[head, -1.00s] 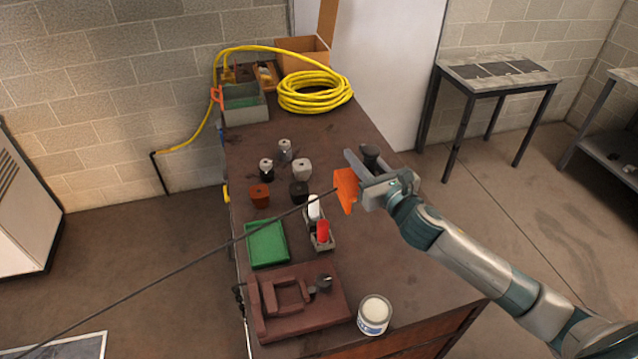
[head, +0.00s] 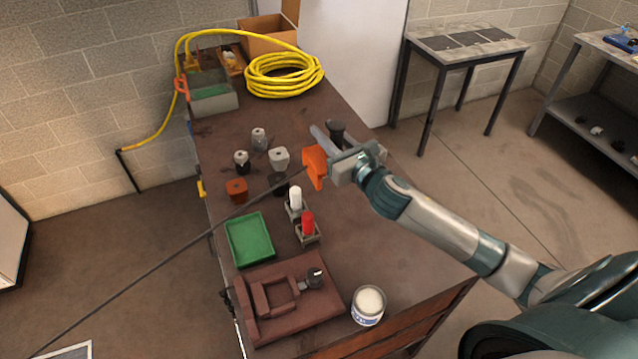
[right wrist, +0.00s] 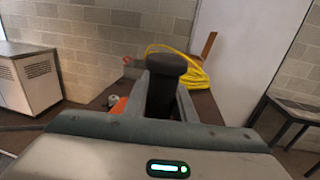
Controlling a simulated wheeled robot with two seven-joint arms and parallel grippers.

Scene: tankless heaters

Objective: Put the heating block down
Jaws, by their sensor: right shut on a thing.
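My right gripper (head: 325,150) is shut on a tool with a dark, flared-top piece (head: 337,130) and an orange part (head: 314,166), which seems to be the heating block. A thin black cord runs from the orange part to the lower left. In the right wrist view the dark piece (right wrist: 164,88) stands upright between the two fingers. An orange bit (right wrist: 118,105) shows left of them. The gripper appears to hold the tool above the brown workbench (head: 370,215); the exact gap cannot be told. My left gripper is not in view.
Several small blocks, including an orange-brown one (head: 237,190), stand left of the tool. A green tray (head: 250,240), white and red pieces in small holders, a brown fixture (head: 300,315) and a can (head: 368,305) are nearer. A yellow hose coil (head: 284,75) lies behind.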

